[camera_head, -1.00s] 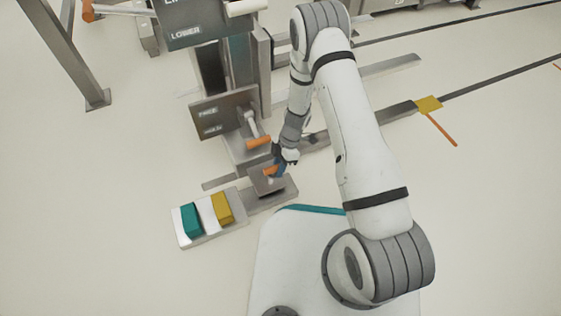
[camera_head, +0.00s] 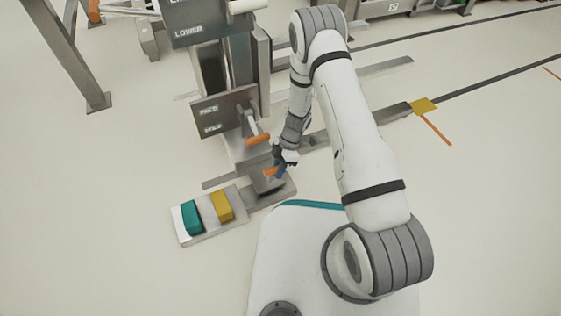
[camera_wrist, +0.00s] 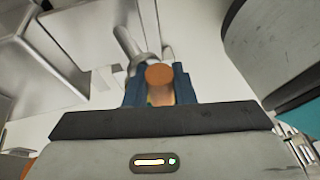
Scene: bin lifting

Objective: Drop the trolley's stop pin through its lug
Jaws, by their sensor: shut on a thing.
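My gripper (camera_head: 279,166) is low beside the base of the grey post unit, with its blue fingers pointing down. It is shut on a piece with an orange end (camera_head: 270,171), which looks like the stop pin. In the wrist view the round orange end (camera_wrist: 160,75) sits between the two blue fingers (camera_wrist: 134,90). The piece is above or at a small grey plate (camera_head: 275,190); I cannot tell if it touches it. The pin's lower part is hidden, and I cannot make out the lug or its hole.
A lever with an orange handle (camera_head: 258,139) stands close behind my gripper, by a dark labelled panel (camera_head: 224,111). A pad with a teal block (camera_head: 191,217) and a yellow block (camera_head: 222,206) lies to the left. Floor rails (camera_head: 490,80) run to the right.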

